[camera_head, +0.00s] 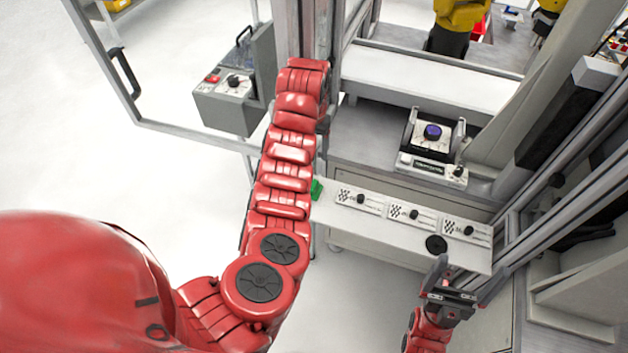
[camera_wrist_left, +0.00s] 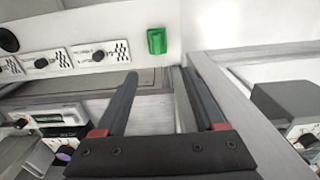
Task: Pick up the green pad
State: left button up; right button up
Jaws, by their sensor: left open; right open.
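The green pad (camera_head: 316,189) is a small green block at the left end of the white shelf (camera_head: 326,205), partly hidden by my left arm in the head view. In the left wrist view the whole pad (camera_wrist_left: 157,41) shows, beyond the fingertips and between their lines. My left gripper (camera_wrist_left: 160,75) is open and empty, apart from the pad; in the head view it is hidden. My right gripper (camera_head: 464,279) is open and empty near the right front edge of the shelf, well right of the pad.
Several white labelled plates with black knobs (camera_head: 411,214) line the shelf right of the pad. A black round knob (camera_head: 436,244) is near my right gripper. A grey control box (camera_head: 236,92) hangs left of my left arm. A fixture with a purple-topped knob (camera_head: 432,132) stands behind.

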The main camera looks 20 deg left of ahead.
pick_arm(q)
notch_tip(320, 180, down, 2)
jog(key=f, duration=0.1)
jog(key=b, duration=0.6)
send_over(314, 184)
jog(key=f, duration=0.6)
jog(key=shift+s+a+f, duration=0.1)
jog(key=shift+a+f, duration=0.1)
jog(key=shift+f, duration=0.5)
jog(key=shift+f+p, duration=0.45)
jog(key=shift+f, duration=0.2)
jog(key=shift+s+d+f+p, duration=0.1)
jog(key=shift+f+p, duration=0.3)
jog(key=shift+p, duration=0.05)
notch_tip(314, 184, down, 3)
jog(key=shift+d+p, duration=0.1)
jog(key=shift+p, duration=0.7)
jog(key=shift+f, duration=0.8)
jog(key=c, duration=1.1)
jog(key=shift+r, duration=0.15)
